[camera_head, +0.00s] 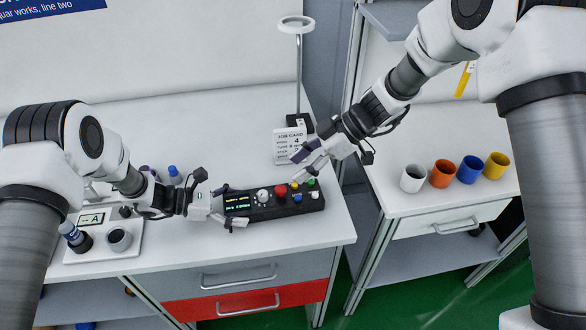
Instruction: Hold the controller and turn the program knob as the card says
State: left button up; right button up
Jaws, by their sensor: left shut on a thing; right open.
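The controller (288,211) is a black box on the white bench, with a lit display at its left end. A pale grey knob (262,195), a red button (280,191) and several small coloured buttons sit on its top. My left gripper (226,208) is shut on the controller's left end. My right gripper (308,157) is open and empty, above and behind the controller's right part, apart from the knob. The job card (288,142) stands behind the controller. It shows a "4" beside a program line; the lower lines are too small to read surely, and my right gripper partly covers it.
A ring-topped stand (299,70) rises behind the card. White, orange, blue and yellow cups stand on the right bench (432,203). A gap separates the benches.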

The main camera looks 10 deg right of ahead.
notch_tip(320, 180, up, 3)
jog(key=w+n+g, duration=0.2)
jog(key=n, duration=0.1)
jog(key=n+g, duration=0.1)
jog(key=n, duration=0.1)
send_near(263, 192)
jog(key=shift+h, duration=0.3)
jog(key=x, duration=0.9)
jog(key=shift+a+r, duration=0.15)
jog(key=shift+a, duration=0.1)
grip_shut()
